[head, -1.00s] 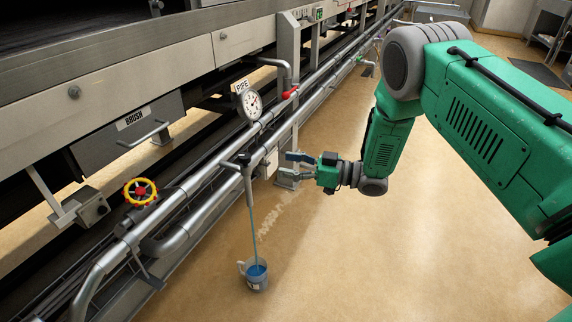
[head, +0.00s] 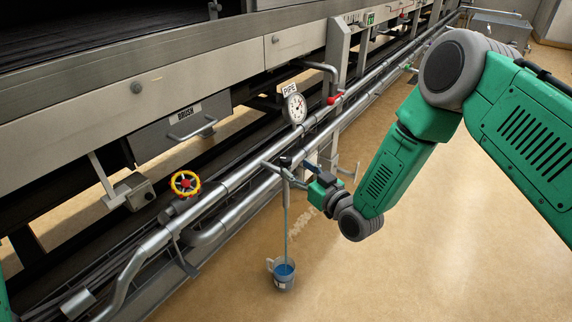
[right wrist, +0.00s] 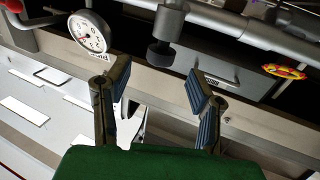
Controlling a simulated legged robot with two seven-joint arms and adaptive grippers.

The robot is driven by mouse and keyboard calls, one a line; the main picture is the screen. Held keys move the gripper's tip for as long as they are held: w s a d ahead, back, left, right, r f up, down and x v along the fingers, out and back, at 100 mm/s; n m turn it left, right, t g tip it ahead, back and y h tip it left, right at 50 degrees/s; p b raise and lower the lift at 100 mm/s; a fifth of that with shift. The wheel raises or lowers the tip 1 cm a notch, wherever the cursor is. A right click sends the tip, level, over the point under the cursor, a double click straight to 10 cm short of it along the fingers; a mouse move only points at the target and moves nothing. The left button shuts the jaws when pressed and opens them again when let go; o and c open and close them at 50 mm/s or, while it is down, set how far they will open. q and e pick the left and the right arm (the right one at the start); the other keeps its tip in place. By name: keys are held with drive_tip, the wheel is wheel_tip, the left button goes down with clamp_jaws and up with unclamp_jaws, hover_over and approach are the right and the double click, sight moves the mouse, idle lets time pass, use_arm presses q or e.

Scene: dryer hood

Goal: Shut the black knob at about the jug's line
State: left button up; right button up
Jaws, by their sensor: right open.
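A jug (head: 283,274) stands on the floor, with blue liquid in it. A thin blue stream falls into it from a grey outlet pipe (head: 286,186). The black knob (right wrist: 160,53) shows in the right wrist view, on a grey fitting, upper middle. In the head view I cannot make it out clearly beside my fingers. My right gripper (head: 297,164) is at the top of the outlet pipe. In the right wrist view its two fingers (right wrist: 158,82) are spread and empty, with the knob just beyond and between their tips. My left gripper is not in view.
Long silver pipes (head: 240,178) run along the machine. A dial gauge (head: 297,108) under a PIPE label, a red lever (head: 334,99) and a yellow-red handwheel (head: 185,183) are close by. A drawer marked BRUSH (head: 180,125) is behind. Floor at right is clear.

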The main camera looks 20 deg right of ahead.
sight(290, 163)
drive_tip(key=shift+b+x, duration=0.7)
drive_tip(key=shift+x, duration=2)
drive_tip(key=shift+r, duration=0.1)
clamp_jaws()
